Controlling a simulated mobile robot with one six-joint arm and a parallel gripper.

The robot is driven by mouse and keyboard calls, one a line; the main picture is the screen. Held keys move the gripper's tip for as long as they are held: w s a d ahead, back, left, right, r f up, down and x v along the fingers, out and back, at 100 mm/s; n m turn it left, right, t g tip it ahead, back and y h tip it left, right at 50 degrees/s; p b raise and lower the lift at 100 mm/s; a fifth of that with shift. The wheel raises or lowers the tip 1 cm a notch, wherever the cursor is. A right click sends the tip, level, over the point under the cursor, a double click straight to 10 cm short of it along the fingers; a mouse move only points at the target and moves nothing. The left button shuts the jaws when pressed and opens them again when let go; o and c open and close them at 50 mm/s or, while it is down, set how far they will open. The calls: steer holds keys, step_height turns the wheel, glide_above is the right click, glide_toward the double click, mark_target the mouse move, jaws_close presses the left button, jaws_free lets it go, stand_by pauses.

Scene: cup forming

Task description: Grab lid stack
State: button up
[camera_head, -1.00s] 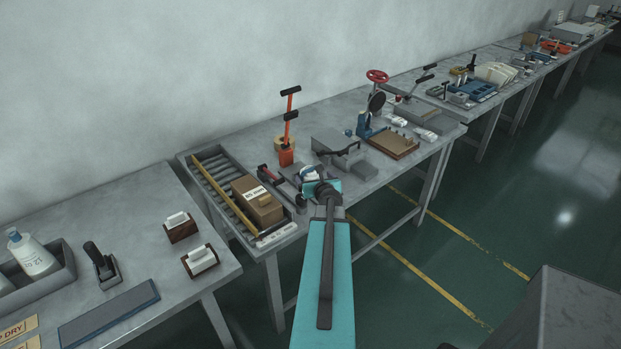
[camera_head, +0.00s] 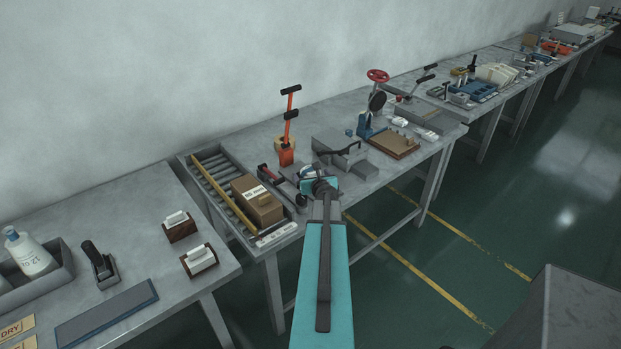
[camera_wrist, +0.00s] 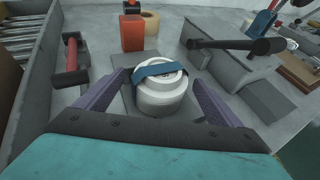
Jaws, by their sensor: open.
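The lid stack (camera_wrist: 160,100) is a pile of white round lids with a blue band across its top. It stands upright on a grey plate on the bench, in the middle of the wrist view. My gripper (camera_wrist: 161,78) is open, with one purple finger on each side of the stack. I cannot tell whether the fingers touch it. In the head view my arm covers most of the stack and the gripper.
A red-handled tool (camera_wrist: 70,62) lies to the left, beside a roller tray (camera_head: 222,185) holding a cardboard box (camera_head: 257,203). An orange block (camera_wrist: 132,33) and a tape roll (camera_wrist: 150,22) stand behind. A grey block with a black lever (camera_wrist: 215,62) stands close on the right.

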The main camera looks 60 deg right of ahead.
stand_by(0.5)
steer(key=c, duration=1.1)
steer(key=shift+c, duration=0.2)
steer(key=shift+r+p, duration=0.9)
steer(key=shift+r, duration=4.15)
